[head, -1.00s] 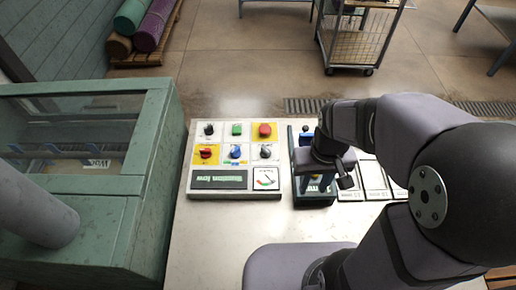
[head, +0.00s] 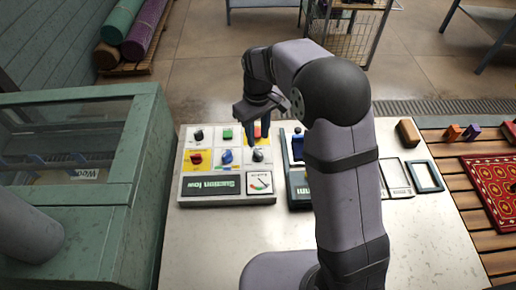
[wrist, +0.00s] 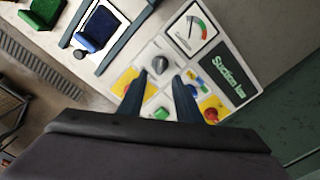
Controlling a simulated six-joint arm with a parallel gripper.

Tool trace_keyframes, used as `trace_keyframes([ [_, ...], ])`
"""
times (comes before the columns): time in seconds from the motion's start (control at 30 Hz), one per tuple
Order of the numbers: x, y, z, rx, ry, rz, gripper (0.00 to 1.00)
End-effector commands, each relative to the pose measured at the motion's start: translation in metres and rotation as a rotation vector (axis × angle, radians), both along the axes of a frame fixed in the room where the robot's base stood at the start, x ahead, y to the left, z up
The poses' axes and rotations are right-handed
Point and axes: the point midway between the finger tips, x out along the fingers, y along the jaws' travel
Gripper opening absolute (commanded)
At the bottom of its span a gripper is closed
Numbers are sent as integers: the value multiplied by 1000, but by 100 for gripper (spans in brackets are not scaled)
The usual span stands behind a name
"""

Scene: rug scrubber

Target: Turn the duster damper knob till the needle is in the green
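The control panel (head: 228,200) lies on the pale table. It has black, red and blue knobs, green and red buttons, a "Suction low" display (head: 212,187) and a gauge (head: 260,182). A black knob (head: 258,155) sits just above the gauge; its label is too small to read. In the wrist view this knob (wrist: 161,64) appears just beyond and between my fingertips, apart from them. My gripper (wrist: 160,80) is open and empty, over the panel's right side (head: 262,140). The gauge (wrist: 188,34) has a coloured arc; the needle's exact reading is unclear.
A dark tray with a blue piece (head: 297,148) stands right of the panel, partly behind my arm. A teal machine (head: 140,165) stands at left. Further right are a wooden block (head: 408,132), empty frames (head: 427,177) and a red rug (head: 492,180). The table front is clear.

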Motion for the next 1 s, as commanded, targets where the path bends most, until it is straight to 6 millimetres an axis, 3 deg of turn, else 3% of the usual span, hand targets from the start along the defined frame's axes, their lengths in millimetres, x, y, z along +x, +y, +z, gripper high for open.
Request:
trace_keyframes([
  [0.6, -1, -1, -63, 0, 2, -2, 31],
  [1.0, -1, -1, -72, 0, 0, -3, 31],
])
